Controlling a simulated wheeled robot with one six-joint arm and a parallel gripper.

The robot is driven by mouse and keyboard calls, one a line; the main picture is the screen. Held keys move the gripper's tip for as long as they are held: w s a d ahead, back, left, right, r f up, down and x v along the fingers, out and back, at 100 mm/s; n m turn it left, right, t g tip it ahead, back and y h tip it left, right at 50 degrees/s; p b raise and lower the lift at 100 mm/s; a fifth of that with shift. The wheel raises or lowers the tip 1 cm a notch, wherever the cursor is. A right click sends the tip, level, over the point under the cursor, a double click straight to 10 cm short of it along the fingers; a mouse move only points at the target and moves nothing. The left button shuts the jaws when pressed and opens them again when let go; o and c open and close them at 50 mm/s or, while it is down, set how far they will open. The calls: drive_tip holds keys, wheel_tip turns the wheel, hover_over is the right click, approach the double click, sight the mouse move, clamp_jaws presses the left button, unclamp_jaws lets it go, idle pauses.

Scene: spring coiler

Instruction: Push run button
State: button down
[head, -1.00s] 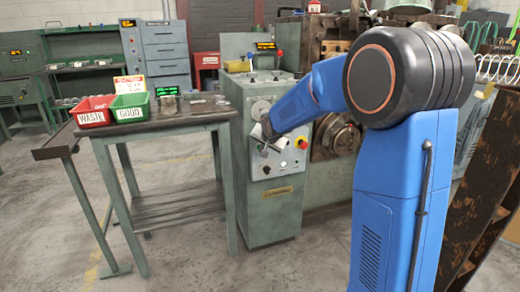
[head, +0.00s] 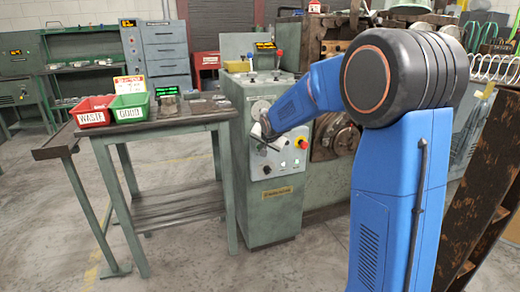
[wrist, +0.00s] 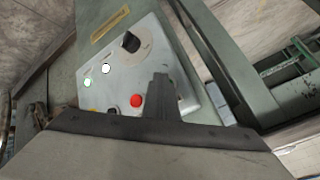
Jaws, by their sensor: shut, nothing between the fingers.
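The control panel (head: 290,160) is on the front of the green machine cabinet. In the wrist view its face (wrist: 150,60) shows a lit green button (wrist: 87,82), a white button (wrist: 106,69), a black knob (wrist: 130,41) and a red button (wrist: 137,101). No label marking a run button can be read. My gripper (wrist: 160,78) is shut and empty, its dark fingers in front of the panel, to the right of the red button and well to the right of the green one. In the head view my gripper (head: 266,143) is at the panel's upper left; contact cannot be told.
A red-and-yellow stop button (head: 300,143) is at the panel's right. A gauge (head: 260,109) is above the panel, partly behind my wrist. A table (head: 180,125) with a red bin (head: 93,118) and a green bin (head: 130,113) stands left of the cabinet. A rusty rack (head: 490,190) is on the right.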

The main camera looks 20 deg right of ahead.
drive_tip(key=shift+s, duration=0.8)
drive_tip(key=shift+s+d, duration=0.1)
drive_tip(key=shift+s, duration=2.4)
